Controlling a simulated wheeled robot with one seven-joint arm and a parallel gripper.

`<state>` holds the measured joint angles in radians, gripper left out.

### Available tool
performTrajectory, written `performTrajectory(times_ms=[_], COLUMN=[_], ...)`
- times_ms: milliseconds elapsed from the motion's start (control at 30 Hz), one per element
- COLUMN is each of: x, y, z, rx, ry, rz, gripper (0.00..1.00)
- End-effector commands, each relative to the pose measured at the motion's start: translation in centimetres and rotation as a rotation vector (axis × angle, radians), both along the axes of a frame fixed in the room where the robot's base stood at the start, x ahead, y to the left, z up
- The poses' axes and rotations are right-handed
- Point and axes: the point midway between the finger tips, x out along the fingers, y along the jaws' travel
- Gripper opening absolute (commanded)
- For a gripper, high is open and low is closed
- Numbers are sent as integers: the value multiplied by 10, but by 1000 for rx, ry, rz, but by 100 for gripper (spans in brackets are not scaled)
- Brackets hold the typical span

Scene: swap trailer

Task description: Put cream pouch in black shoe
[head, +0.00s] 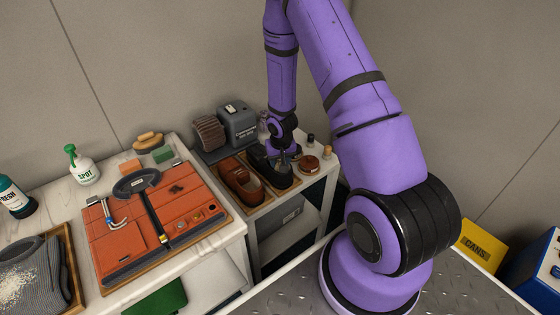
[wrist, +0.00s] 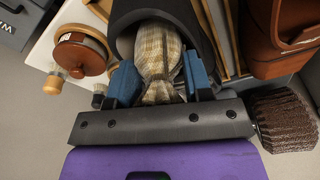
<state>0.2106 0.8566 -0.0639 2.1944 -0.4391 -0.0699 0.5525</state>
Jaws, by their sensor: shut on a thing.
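The cream pouch (wrist: 157,60) is a woven, tan-and-cream bag seen in the wrist view between the two blue fingers of my gripper (wrist: 160,82). My gripper is shut on it. The pouch's far end lies within the opening of the black shoe (wrist: 128,12), whose dark rim curves around it. In the head view the black shoe (head: 279,176) stands on the small shelf unit, and my gripper (head: 284,158) points down over its opening. The pouch cannot be made out in the head view. How deep it reaches is hidden.
A brown shoe (head: 240,180) stands just left of the black shoe. A round brown tin (head: 308,164) sits to the right. A brush (head: 208,133) and a grey box (head: 238,122) are behind.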

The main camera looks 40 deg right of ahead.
Motion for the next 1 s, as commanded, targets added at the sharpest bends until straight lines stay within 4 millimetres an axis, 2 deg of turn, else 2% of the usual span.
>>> performTrajectory(times_ms=[633, 667, 733, 1000], x=[-4, -4, -4, -4], y=[1, 1, 1, 1], z=[-17, -17, -17, -15], rx=[2, 2, 2, 3], ry=[12, 12, 12, 12], rz=[0, 0, 0, 0], gripper=[23, 51, 66, 67])
